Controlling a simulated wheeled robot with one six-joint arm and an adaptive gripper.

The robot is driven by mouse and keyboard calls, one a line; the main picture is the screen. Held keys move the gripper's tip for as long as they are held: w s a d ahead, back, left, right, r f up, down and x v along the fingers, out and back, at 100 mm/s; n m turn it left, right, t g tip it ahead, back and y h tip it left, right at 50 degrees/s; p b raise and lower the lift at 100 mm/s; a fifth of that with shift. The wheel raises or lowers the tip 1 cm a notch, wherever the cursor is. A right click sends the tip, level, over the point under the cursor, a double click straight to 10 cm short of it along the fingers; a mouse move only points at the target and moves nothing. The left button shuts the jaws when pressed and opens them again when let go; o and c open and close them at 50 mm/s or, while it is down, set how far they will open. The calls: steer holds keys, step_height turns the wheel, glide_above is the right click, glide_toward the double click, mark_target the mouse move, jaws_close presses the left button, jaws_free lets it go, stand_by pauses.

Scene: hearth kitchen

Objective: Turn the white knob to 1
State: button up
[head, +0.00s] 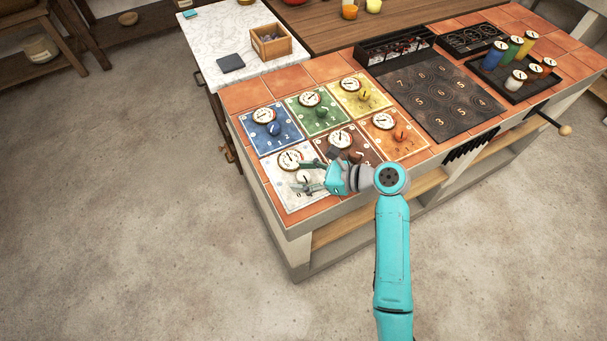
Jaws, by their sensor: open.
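The white panel (279,190) is at the front left corner of the tiled counter. A round dial (289,160) sits on its upper part. The white knob (303,176) stands below and to the right of that dial. My gripper (307,176) reaches in from the right, low over the white panel. Its fingers are open, one on the far side of the white knob and one on the near side. I cannot tell whether they touch it. The gripper hides part of the panel's numbers, and the knob's pointing direction is too small to read.
Close by are the brown panel with its knob (355,156), the blue panel (284,139), the green panel (307,121), the yellow panel (377,98) and the orange panel (384,148). A dark numbered plate (437,124) lies to the right. Open floor (130,230) is at the left.

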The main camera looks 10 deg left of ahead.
steer(key=v, duration=1.2)
stand_by(0.4)
